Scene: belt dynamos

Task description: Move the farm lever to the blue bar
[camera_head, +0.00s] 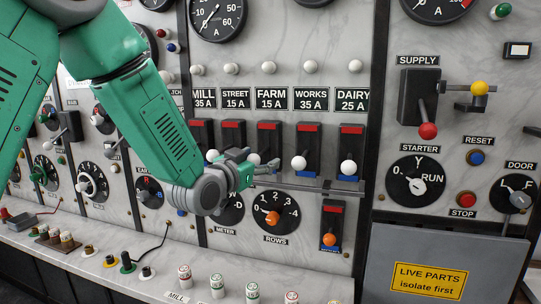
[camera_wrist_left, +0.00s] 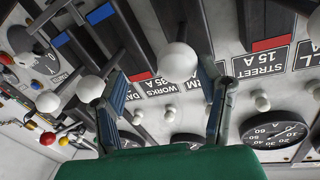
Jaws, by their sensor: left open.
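The farm lever is the middle of several black lever switches under the FARM 15 A label. Its white knob (camera_head: 254,158) shows just above my left gripper (camera_head: 263,163) in the head view. In the left wrist view, the white knob (camera_wrist_left: 180,62) sits between the two spread fingers of my left gripper (camera_wrist_left: 162,70); they look apart from it. The farm switch's red bar (camera_head: 268,126) is at its top. My right gripper is not in view.
The works knob (camera_head: 298,163) and dairy knob (camera_head: 348,167) stand close to the right. The street lever (camera_head: 233,132) is close to the left. A grey rail (camera_head: 310,187) crosses below the switches, above the rows dial (camera_head: 275,216).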

